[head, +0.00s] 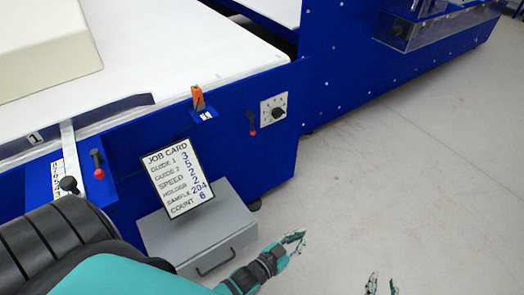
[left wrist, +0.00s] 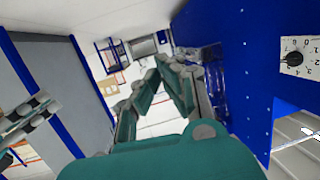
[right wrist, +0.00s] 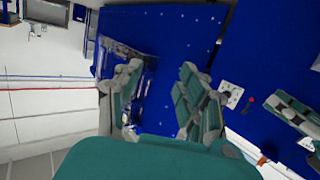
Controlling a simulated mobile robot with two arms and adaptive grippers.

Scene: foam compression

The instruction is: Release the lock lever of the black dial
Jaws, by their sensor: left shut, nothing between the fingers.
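The black dial (head: 279,113) sits on a white scale plate on the blue machine side. Left of it is a black lever with a red tip (head: 252,123), hanging downward. The dial also shows at the right edge of the left wrist view (left wrist: 293,58). In the right wrist view the dial plate (right wrist: 230,94) and red-tipped lever (right wrist: 249,104) are small. My left gripper (head: 298,239) is shut and empty, in front of the machine and apart from the dial and lever. My right gripper (head: 381,284) is open and empty at the bottom, further right.
A job card (head: 178,178) leans above a grey drawer box (head: 205,232). Another red-tipped lever (head: 97,163) and a black-knobbed slider (head: 68,184) are at the left. An orange pointer (head: 198,98) stands on the rail. The grey floor at right is clear.

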